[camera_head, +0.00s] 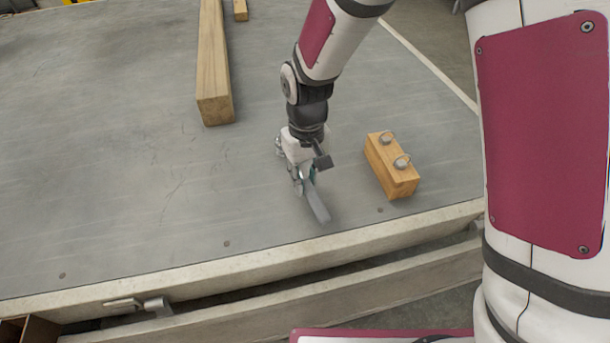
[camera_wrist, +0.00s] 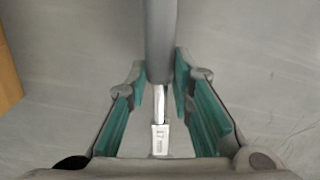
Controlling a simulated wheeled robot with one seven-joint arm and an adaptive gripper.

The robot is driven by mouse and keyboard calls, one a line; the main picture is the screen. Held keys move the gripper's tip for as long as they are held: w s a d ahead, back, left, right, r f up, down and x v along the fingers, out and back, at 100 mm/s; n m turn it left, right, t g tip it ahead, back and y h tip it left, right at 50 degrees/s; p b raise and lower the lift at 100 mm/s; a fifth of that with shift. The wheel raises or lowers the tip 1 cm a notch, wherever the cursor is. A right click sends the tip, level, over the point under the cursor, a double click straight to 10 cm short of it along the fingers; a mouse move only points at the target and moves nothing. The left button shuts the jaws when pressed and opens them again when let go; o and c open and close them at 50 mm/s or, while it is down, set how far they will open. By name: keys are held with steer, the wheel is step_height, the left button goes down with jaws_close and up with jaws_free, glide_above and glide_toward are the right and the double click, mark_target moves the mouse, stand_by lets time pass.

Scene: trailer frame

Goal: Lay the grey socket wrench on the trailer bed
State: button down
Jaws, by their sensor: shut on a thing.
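The grey socket wrench is in my gripper (camera_head: 304,180), low over the grey trailer bed (camera_head: 130,170) near its front edge. Its grey handle (camera_head: 319,207) sticks out of the jaws towards that edge. In the wrist view, the wrench's grey handle (camera_wrist: 161,38) runs between the teal-padded fingers of my gripper (camera_wrist: 160,78), with a shiny shaft and a pale end marked 17 below it. The fingers are shut on the wrench. I cannot tell whether the wrench touches the bed.
The bed's left part is clear. A pale rail (camera_head: 250,252) borders the front.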

steer(key=shift+f+b, duration=0.4)
steer(key=shift+f, duration=0.35)
steer(key=c, duration=0.6)
jaws_free()
steer(key=o, duration=0.6)
steer(key=shift+c, duration=0.2)
step_height(320, 180, up, 12)
steer(key=shift+d, duration=0.15)
